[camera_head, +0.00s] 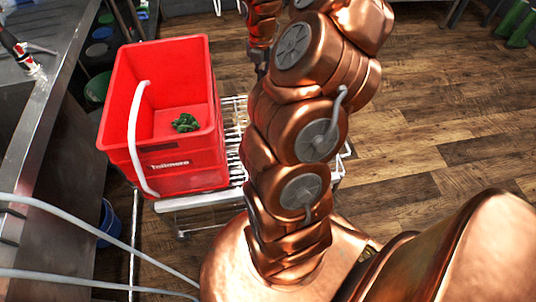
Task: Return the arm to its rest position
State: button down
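My copper-coloured arm (300,140) rises from my base at the bottom middle and reaches up past the top edge of the head view. Its upper links fold near the top, and a darker part of it shows beside them at the top middle. I cannot make out my gripper or its fingertips, so what it may hold is hidden.
A red crate (172,172) with a small green leafy thing (185,122) inside stands on a white metal rack (215,199) left of my arm. A steel counter (40,120) runs along the left. A blue bucket (110,222) stands below it. Wooden floor (440,140) is clear at right.

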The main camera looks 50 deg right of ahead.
dwell(0.8)
jog(key=s+a+r+m, duration=0.2)
jog(key=a+r+m, duration=0.2)
jog(key=a, duration=0.6)
jog(key=s+a+r+m, duration=0.1)
jog(key=a+r+m, duration=0.25)
jog(key=a, duration=0.75)
jog(key=s+a+m+g, duration=0.1)
jog(key=s+a+m, duration=0.55)
jog(key=s, duration=0.25)
jog(key=s+a+m+g, duration=0.2)
jog(key=s+a+m, duration=0.3)
jog(key=s+m, duration=0.35)
notch_tip(320, 180, up, 14)
jog(key=t+p, duration=0.1)
jog(key=p, duration=1.2)
jog(key=shift+w+a+r, duration=0.15)
jog(key=shift+w+a, duration=0.1)
jog(key=shift+n, duration=0.25)
